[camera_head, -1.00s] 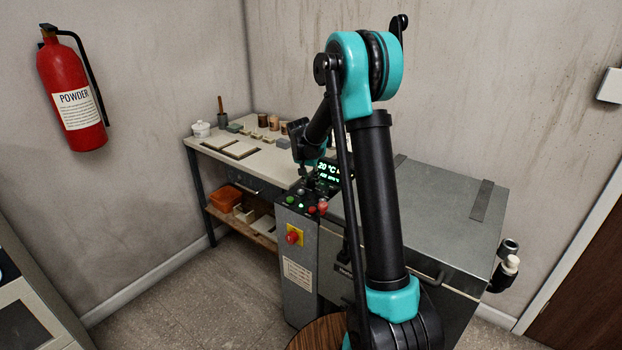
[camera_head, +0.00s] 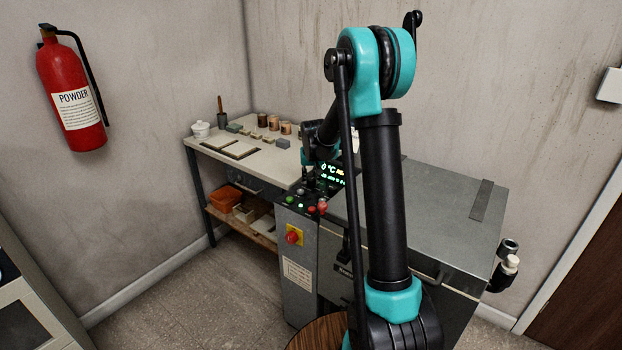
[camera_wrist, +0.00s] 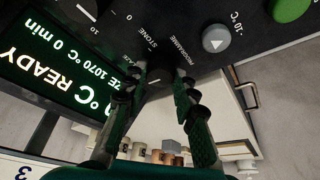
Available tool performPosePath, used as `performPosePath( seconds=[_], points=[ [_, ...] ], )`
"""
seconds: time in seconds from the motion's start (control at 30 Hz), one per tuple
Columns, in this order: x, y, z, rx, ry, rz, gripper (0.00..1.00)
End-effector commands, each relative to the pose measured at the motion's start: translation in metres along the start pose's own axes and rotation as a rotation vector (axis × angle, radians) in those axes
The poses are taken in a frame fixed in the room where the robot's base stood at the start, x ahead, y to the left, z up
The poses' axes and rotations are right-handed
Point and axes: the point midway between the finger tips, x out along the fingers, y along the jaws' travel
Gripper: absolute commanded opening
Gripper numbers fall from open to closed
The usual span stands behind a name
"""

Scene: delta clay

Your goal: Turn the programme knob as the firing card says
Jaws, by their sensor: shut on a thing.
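The programme knob (camera_wrist: 159,76) is dark and sits on the black control panel in the wrist view. The words STONE and PROGRAMME are printed beside it. My gripper (camera_wrist: 160,88) is shut on the knob, one finger on each side. The knob's pointer is hard to make out. The green display (camera_wrist: 60,70) reads READY and a line ending in "ZE 1070 °C 0 min". It also shows in the head view (camera_head: 330,174), partly behind my arm. I cannot pick out the firing card for certain; a white printed sheet (camera_head: 297,274) is on the cabinet front, too small to read.
A grey -10°C button (camera_wrist: 215,39) and a green button (camera_wrist: 289,9) are close to the knob. Red and green controls and a red stop button (camera_head: 293,237) are on the cabinet. A bench (camera_head: 218,147) with small pots stands behind left. The kiln lid (camera_head: 445,212) is shut.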

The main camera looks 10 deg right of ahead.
Motion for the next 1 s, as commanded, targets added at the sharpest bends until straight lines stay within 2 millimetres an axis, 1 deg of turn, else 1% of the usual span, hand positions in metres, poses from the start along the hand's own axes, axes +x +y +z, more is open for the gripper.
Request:
performPosePath(
  seconds=[0.2, 0.5, 0.73, 1.0],
  points=[
    [0.0, 0.0023, -0.0003, -0.182, 0.0, -0.077, 0.0],
    [0.0001, 0.003, -0.0006, -0.395, -0.001, -0.165, 0.0],
    [0.0002, 0.0037, -0.0009, -0.496, 0.0, -0.205, 0.0],
    [0.0002, 0.0033, -0.0008, -0.544, -0.001, -0.226, 0.0]
  ],
)
